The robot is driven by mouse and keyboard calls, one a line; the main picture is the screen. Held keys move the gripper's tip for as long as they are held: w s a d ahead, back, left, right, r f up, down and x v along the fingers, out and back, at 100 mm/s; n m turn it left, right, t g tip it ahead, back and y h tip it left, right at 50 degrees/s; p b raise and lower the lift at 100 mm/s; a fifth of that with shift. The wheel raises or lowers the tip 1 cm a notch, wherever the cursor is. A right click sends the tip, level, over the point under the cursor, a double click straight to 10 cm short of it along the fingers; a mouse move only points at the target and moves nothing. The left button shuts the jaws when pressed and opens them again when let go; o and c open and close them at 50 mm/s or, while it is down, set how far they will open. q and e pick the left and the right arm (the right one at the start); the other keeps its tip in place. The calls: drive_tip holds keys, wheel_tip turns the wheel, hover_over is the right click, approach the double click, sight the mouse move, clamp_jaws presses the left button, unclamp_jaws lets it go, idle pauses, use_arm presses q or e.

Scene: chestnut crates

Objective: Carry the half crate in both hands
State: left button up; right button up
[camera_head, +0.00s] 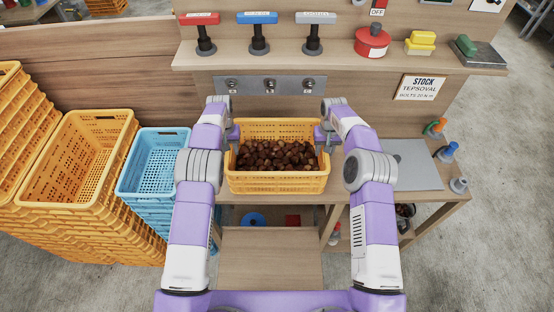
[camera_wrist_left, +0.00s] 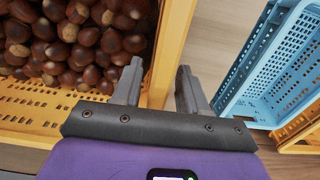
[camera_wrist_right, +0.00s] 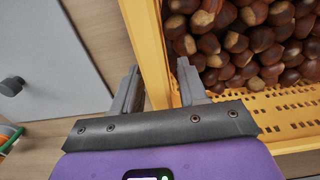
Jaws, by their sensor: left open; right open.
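The half crate (camera_head: 278,184) is a yellow perforated crate holding a heap of brown chestnuts, and it stands level on the wooden bench. My left gripper (camera_head: 233,135) is at its left side; in the left wrist view its open fingers (camera_wrist_left: 158,88) stand on either side of the crate's side wall (camera_wrist_left: 172,40). My right gripper (camera_head: 322,136) is at its right side; in the right wrist view its open fingers (camera_wrist_right: 157,86) stand on either side of the opposite side wall (camera_wrist_right: 146,40). Neither pair of fingers is closed on the wall.
A stack of blue crates (camera_head: 150,172) and stacks of yellow crates (camera_head: 75,180) stand left of the bench. A grey plate (camera_head: 412,165) lies right of the crate. A shelf (camera_head: 300,60) with levers and a red round button box (camera_head: 372,42) is behind.

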use_arm(q)
clamp_jaws()
use_arm(e)
clamp_jaws()
idle(1.2)
use_arm(q)
drive_tip(key=shift+w+r, duration=0.15)
use_arm(e)
drive_tip(key=shift+w+r, duration=0.15)
